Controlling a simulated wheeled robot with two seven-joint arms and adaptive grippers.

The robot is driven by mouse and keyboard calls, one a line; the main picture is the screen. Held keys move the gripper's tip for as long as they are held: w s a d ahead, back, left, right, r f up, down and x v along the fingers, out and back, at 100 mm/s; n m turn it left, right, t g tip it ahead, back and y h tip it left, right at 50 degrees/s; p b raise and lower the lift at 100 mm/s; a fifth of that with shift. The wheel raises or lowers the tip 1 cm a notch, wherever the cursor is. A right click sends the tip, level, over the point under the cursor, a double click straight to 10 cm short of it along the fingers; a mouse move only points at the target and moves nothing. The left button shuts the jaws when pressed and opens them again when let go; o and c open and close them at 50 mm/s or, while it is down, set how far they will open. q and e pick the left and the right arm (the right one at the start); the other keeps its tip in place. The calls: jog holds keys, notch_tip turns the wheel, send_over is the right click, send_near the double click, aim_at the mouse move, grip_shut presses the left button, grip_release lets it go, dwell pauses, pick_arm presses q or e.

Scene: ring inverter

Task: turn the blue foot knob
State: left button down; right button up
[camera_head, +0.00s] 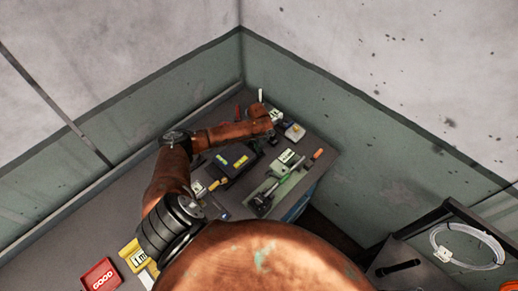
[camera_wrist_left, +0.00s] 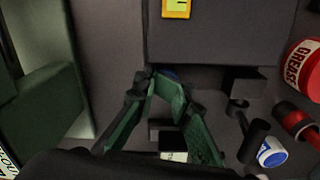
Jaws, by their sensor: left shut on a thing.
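My left gripper (camera_head: 270,138) is small and dark there, and the knob cannot be made out. My right gripper is not in view.
In the left wrist view, a red grease can (camera_wrist_left: 304,64), a red and black item (camera_wrist_left: 294,121) and a blue-white item (camera_wrist_left: 270,153) lie to the right. In the head view, a green board (camera_head: 283,183) lies right of the unit. Walls meet behind the bench.

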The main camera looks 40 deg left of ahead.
pick_arm(q)
jog(key=c, duration=2)
grip_release()
jog(key=shift+w+a, duration=0.15)
jog(key=shift+a, duration=0.55)
jog(key=shift+o, duration=1.4)
jog(key=shift+d, duration=0.25)
jog(key=shift+d, duration=0.1)
notch_tip(320, 180, up, 12)
